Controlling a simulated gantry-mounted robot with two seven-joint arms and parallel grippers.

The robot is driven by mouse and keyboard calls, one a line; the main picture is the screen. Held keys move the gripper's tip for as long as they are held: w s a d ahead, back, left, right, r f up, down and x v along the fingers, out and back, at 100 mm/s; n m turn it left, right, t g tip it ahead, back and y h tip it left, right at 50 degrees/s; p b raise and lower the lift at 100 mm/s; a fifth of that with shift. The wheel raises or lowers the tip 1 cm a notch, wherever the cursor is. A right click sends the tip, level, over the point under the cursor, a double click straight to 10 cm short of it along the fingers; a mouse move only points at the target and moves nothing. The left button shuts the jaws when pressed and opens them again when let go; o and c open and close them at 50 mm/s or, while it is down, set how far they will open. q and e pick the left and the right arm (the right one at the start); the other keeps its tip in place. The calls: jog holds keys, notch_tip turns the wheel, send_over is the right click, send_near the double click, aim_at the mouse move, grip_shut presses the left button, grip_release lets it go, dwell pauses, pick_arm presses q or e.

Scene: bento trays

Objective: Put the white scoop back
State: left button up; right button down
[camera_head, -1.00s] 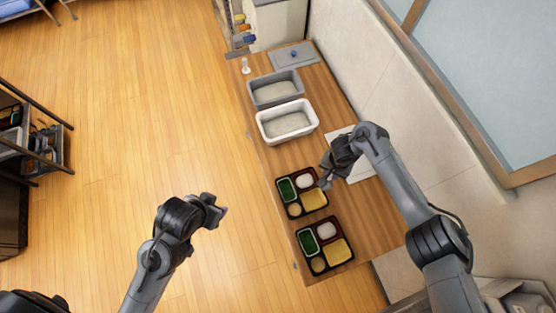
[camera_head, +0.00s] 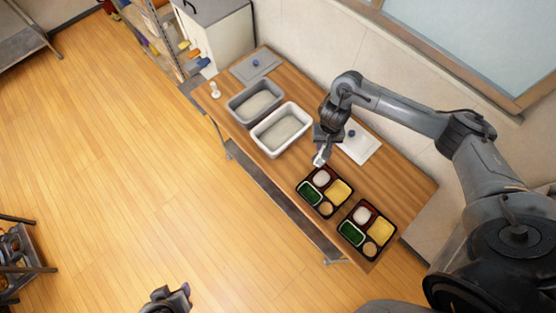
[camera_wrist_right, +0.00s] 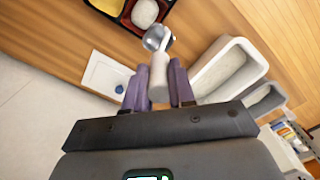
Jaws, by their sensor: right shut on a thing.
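The white scoop (camera_wrist_right: 160,83) has a white handle and a rounded metal end. My right gripper (camera_wrist_right: 158,92) is shut on its handle in the right wrist view. In the head view, my right gripper (camera_head: 320,153) holds the scoop above the table, between the white tub (camera_head: 263,143) and the nearer bento tray (camera_head: 323,214); the scoop is small there. The white tub holds white grain and also shows in the wrist view (camera_wrist_right: 203,82). My left gripper (camera_head: 168,297) is partly in view at the bottom edge, over the floor; its jaws are unclear.
A grey tub (camera_head: 238,112) stands beyond the white one. A grey lid (camera_head: 245,70) and a white lid (camera_head: 362,152) lie on the table (camera_head: 405,185). A small white object (camera_head: 215,91) stands at the far left edge. A second filled bento tray (camera_head: 350,247) is nearest.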

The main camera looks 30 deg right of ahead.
pick_arm(q)
jog(key=shift+d+f+b, duration=0.15)
jog(key=shift+f+b, duration=1.3)
jog(key=shift+d+f+b, duration=0.1)
jog(key=shift+f+b, duration=1.3)
jog(key=shift+f, duration=0.05)
pick_arm(e)
jog(key=w+a+f, duration=0.3)
jog(key=f, duration=0.3)
jog(key=w+a+f, duration=0.3)
jog(key=w+f, duration=0.1)
jog(key=f, duration=0.2)
jog(key=shift+a, duration=0.3)
jog(key=shift+s, duration=0.1)
jog(key=c, duration=0.9)
grip_release()
jog(key=shift+f, duration=0.1)
jog(key=shift+c, duration=0.2)
pick_arm(q)
jog(key=shift+a, duration=0.15)
